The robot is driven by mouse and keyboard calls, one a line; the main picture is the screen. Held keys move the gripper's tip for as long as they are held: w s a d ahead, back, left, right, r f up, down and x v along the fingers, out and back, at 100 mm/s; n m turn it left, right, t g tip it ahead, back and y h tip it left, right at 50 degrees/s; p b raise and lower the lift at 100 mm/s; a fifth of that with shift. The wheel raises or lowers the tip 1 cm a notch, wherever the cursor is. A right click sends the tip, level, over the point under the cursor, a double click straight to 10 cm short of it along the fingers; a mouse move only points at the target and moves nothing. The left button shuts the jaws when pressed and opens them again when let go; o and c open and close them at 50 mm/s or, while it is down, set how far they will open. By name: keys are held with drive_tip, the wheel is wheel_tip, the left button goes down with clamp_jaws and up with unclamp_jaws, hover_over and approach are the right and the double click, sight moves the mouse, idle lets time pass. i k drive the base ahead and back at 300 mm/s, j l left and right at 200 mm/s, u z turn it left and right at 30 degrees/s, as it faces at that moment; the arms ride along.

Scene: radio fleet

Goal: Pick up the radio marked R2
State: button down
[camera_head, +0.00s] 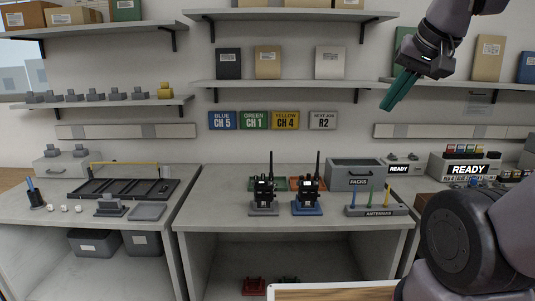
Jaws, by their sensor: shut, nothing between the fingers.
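Two black handheld radios stand upright on the middle bench. The left radio (264,191) is in a grey base and the right radio (307,188) is in a blue base. Each has a tall antenna. Their markings are too small to read, so I cannot tell which is R2.
A grey PACKS box (355,174) and an ANTENNAS holder (376,210) with coloured rods stand right of the radios. Coloured trays (282,184) lie behind them. Shelves (292,85) hang above. The front left of the middle bench (215,208) is clear.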

sight(308, 200)
drive_tip(key=i+l+u, duration=0.2)
drive_tip(key=l, duration=0.15)
drive_tip(key=i+l+u, duration=0.2)
drive_tip(key=l, duration=0.15)
drive_tip(key=i+l+u, duration=0.2)
drive_tip(key=l, duration=0.2)
